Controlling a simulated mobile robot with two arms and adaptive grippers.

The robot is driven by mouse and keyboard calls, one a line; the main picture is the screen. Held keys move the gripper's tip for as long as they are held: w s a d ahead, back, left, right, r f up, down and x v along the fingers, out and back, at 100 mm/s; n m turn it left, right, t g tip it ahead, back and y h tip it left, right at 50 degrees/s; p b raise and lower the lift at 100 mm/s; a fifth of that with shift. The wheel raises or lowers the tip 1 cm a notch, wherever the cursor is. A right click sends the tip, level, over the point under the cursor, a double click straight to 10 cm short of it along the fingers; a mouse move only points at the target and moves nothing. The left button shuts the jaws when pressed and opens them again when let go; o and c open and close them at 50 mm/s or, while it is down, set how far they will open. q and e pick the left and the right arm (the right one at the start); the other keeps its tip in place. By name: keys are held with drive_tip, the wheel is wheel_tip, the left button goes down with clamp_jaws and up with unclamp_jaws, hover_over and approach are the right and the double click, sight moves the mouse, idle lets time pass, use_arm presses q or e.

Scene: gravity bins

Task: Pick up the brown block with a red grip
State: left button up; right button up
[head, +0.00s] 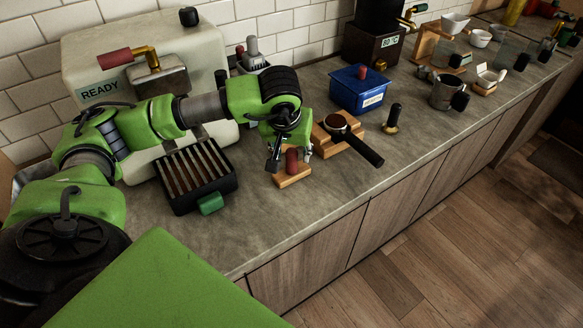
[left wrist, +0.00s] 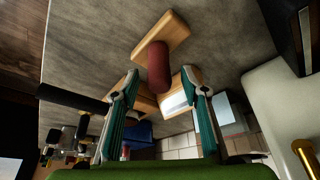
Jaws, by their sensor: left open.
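The brown block (head: 293,181) is a flat wooden base with an upright red grip (head: 291,161). It stands on the counter just right of the black slatted tray. My left gripper (head: 289,159) is over it, open, with a finger to either side of the grip in the head view. In the left wrist view the wooden base (left wrist: 173,33) is beyond the fingertips. The red grip (left wrist: 158,68) points back between the two open fingers (left wrist: 160,76), apart from both as far as I can see. My right gripper is not in view.
A portafilter (head: 340,123) on a wooden stand is close behind and right of the block. A black slatted tray (head: 195,178) with a green handle is left. A blue box (head: 357,92) and a black tamper (head: 394,118) are farther right. The counter (head: 262,222) is clear in front.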

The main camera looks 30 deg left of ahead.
use_arm(q)
drive_tip(key=shift+d, duration=0.1)
drive_tip(key=shift+s, duration=0.1)
clamp_jaws()
drive_tip(key=shift+r, duration=0.1)
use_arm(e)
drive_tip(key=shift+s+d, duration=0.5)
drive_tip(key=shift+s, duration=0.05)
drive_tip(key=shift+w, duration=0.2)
use_arm(q)
drive_tip(key=shift+r, duration=0.1)
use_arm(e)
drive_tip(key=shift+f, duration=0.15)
